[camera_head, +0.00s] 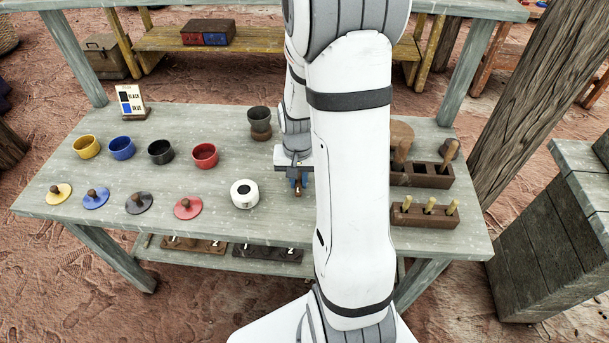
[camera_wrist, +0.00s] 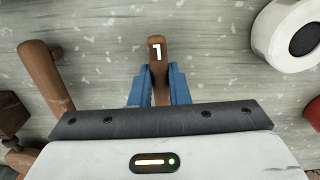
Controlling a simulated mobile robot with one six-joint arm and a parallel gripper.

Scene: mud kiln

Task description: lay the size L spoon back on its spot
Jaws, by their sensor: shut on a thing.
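My gripper (camera_head: 297,180) is over the middle of the grey table (camera_head: 200,225). In the wrist view its blue fingers (camera_wrist: 156,88) are shut on the brown wooden handle of the spoon (camera_wrist: 158,62). A white mark near the handle's tip looks like a 1 or an upside-down L. The rest of the spoon is hidden by the gripper body. On the lower shelf, a brown board (camera_head: 193,245) and a dark board (camera_head: 267,253) carry pale marks too small to read surely. I cannot tell which spot is the spoon's.
A white round pot (camera_head: 244,193) stands left of my gripper. Coloured cups, such as the red one (camera_head: 205,155), and knobbed lids stand further left. A dark cup (camera_head: 259,118) is behind. Brown wooden racks (camera_head: 420,215) stand right. My arm hides part of the table.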

